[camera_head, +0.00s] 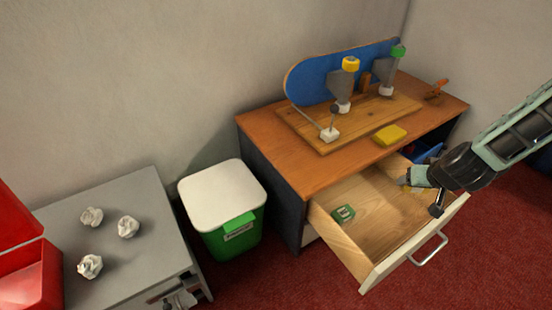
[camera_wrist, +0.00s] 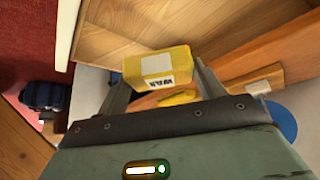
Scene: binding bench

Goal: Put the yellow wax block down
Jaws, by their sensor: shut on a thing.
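The yellow wax block (camera_wrist: 158,65), with a white label, sits between the fingers of my gripper (camera_wrist: 163,75) in the wrist view. My gripper is shut on it. In the head view my gripper (camera_head: 408,180) is at the right part of the open drawer (camera_head: 375,240), and only a little yellow shows at its fingertips. I cannot tell whether the block touches the drawer floor. Another yellow block-like thing (camera_head: 390,135) lies on the bench top (camera_head: 270,150); a yellow thing (camera_wrist: 178,97) also shows beyond the fingers in the wrist view.
A small green box (camera_head: 344,214) lies in the drawer's left part; the floor around it is bare. A wooden board (camera_head: 310,130) with two dispensers stands on the bench before a blue panel (camera_head: 320,78). A white-lidded green bin (camera_head: 222,195) stands left.

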